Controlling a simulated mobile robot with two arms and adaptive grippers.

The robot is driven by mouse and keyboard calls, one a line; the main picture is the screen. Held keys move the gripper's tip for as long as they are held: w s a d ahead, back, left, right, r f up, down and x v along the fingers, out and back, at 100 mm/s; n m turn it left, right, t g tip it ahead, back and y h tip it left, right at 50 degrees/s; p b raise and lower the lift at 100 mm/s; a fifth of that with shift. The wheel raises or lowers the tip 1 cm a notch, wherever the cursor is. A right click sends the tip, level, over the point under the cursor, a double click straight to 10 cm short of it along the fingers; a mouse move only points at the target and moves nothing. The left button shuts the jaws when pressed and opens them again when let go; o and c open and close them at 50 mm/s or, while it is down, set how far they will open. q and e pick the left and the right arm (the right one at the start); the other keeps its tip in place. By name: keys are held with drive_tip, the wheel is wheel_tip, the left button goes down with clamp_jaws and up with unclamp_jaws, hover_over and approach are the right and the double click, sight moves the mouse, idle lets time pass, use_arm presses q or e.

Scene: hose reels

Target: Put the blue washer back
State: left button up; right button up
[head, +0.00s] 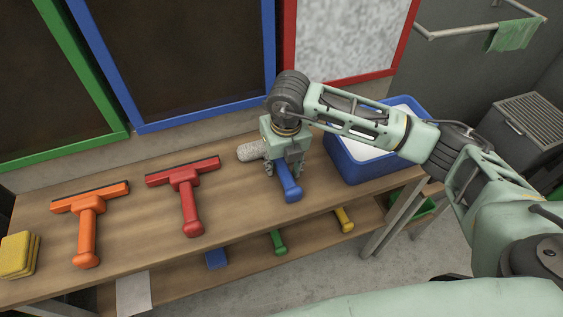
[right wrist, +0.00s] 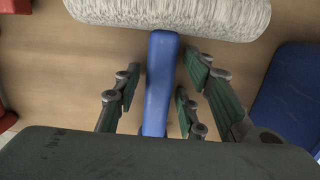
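The blue washer (head: 290,188) lies on the wooden bench, between the red squeegee and the blue bucket. Its white fluffy head points toward the wall and its blue handle toward me. My right gripper (head: 284,169) is down over the handle, just in front of the head, and hides part of it. In the right wrist view the blue handle (right wrist: 158,85) runs between the fingers of the gripper (right wrist: 160,97). The fingers are open, with gaps showing on both sides of the handle. My left gripper is not in view.
A red squeegee (head: 187,193) and an orange squeegee (head: 88,222) lie left of the washer, with yellow sponges (head: 18,254) at the far left. A blue bucket (head: 372,163) stands close on the right. A lower shelf holds green (head: 278,243) and yellow (head: 344,219) handled tools.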

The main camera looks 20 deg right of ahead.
sight(284, 167)
drive_tip(key=shift+r, duration=0.1)
drive_tip(key=shift+r, duration=0.25)
wheel_tip(284, 167, up, 12)
drive_tip(key=s+b, duration=0.1)
drive_tip(key=shift+s+f, duration=0.2)
drive_tip(key=shift+s, duration=0.05)
